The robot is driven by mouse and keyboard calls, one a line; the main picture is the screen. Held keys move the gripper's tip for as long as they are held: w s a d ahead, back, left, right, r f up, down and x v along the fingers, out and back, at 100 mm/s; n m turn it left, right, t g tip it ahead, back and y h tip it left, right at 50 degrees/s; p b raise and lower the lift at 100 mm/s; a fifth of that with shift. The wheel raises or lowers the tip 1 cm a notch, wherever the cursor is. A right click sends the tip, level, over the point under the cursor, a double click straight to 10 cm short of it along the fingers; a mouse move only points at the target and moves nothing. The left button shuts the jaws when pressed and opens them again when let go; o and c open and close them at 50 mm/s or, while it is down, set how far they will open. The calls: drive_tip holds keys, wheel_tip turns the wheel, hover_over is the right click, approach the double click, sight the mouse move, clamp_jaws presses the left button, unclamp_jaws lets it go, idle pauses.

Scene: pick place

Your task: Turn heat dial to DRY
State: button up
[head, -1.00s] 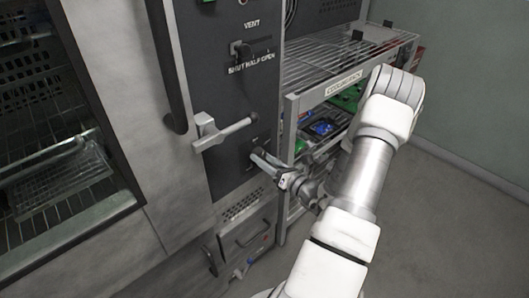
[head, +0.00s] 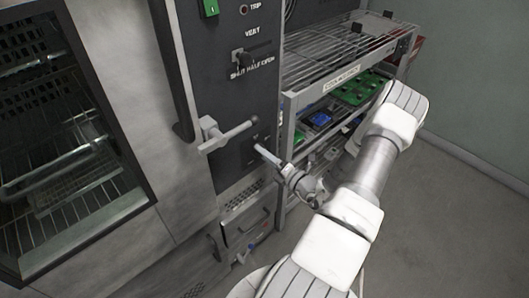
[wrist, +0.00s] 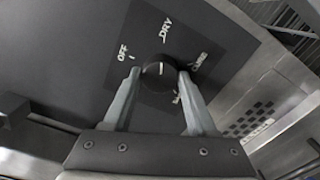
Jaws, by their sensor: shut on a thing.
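The heat dial (wrist: 158,74) is a round black knob with a white line on a dark panel. Labels OFF (wrist: 123,52), DRY (wrist: 165,30) and CURE (wrist: 199,61) surround it, plus a fourth label partly hidden by the right finger. The white line points up, roughly towards DRY. My gripper (wrist: 157,76) has one finger on each side of the knob and is shut on it. In the head view my gripper (head: 259,149) reaches the panel's lower part; the dial is too small or covered to make out there.
A lever handle (head: 230,135) sticks out just above and left of my gripper. A vent slider (head: 243,58) is higher on the panel. A wire-topped rack (head: 335,60) with green and blue boards stands close to the right. Open floor lies right.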

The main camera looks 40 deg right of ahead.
idle(0.3)
drive_tip(key=o, duration=1.4)
drive_tip(key=shift+c, duration=0.2)
drive_tip(key=shift+s, duration=0.15)
drive_tip(key=s+d, duration=0.1)
drive_tip(key=s, duration=1.6)
drive_tip(key=shift+d+p, duration=0.15)
drive_tip(key=shift+p, duration=0.2)
